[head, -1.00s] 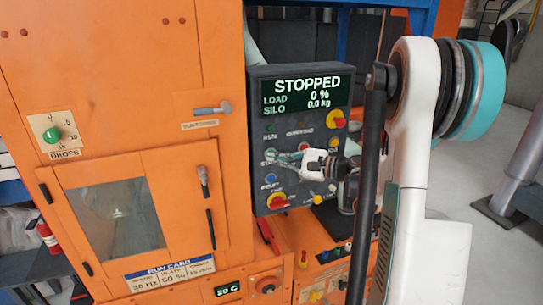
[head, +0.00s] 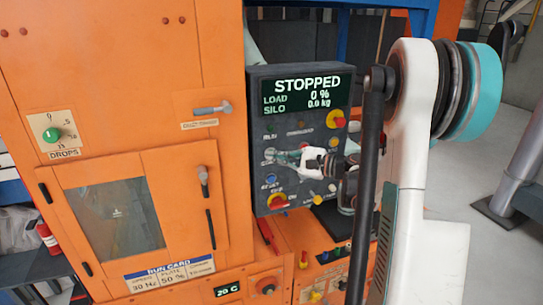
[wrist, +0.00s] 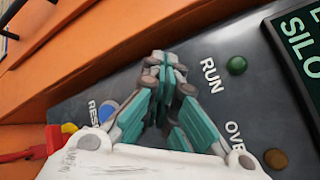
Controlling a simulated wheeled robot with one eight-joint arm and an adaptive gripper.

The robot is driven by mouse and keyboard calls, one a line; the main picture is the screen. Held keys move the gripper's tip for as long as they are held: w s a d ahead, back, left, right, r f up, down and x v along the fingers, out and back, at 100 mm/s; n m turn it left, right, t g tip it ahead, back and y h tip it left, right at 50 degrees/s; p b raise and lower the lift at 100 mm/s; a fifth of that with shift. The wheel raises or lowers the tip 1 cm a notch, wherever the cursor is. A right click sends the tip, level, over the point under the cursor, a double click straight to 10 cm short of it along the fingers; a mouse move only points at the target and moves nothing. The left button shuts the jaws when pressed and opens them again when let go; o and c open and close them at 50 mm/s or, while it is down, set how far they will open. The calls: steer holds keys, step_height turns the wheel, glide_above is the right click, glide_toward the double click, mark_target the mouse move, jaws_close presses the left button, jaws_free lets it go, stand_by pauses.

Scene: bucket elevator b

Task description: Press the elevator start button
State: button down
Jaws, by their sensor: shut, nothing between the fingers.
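The dark control panel (head: 300,86) has a screen reading STOPPED, load 0 %, silo 0.0 kg. My gripper (head: 268,155) is in front of the panel's left side, between the green RUN light (head: 270,128) and the blue RESET button (head: 270,180). In the wrist view my gripper (wrist: 168,62) is shut and empty, its teal fingers together close to the panel face. RUN (wrist: 237,65) and RESET (wrist: 108,110) lie to either side of it. No start button shows clearly; the fingers cover part of the panel there. I cannot tell if the tips touch the panel.
A red and yellow stop button (head: 278,200) sits low on the panel, and another red knob (head: 336,118) at its right. The orange machine cabinet (head: 120,90) stands close on the left. A lower orange console (head: 325,270) juts out below the panel.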

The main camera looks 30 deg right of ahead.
steer(key=shift+w+d, duration=0.1)
steer(key=shift+w, duration=0.3)
stand_by(0.4)
steer(key=shift+s, duration=0.15)
steer(key=shift+s+b, duration=0.3)
steer(key=shift+s, duration=0.35)
steer(key=shift+a, duration=0.2)
steer(key=s, duration=0.2)
steer(key=s+a, duration=0.1)
steer(key=s, duration=0.2)
steer(key=shift+b, duration=0.3)
steer(key=shift+w+a, duration=0.1)
steer(key=shift+a, duration=0.05)
stand_by(0.6)
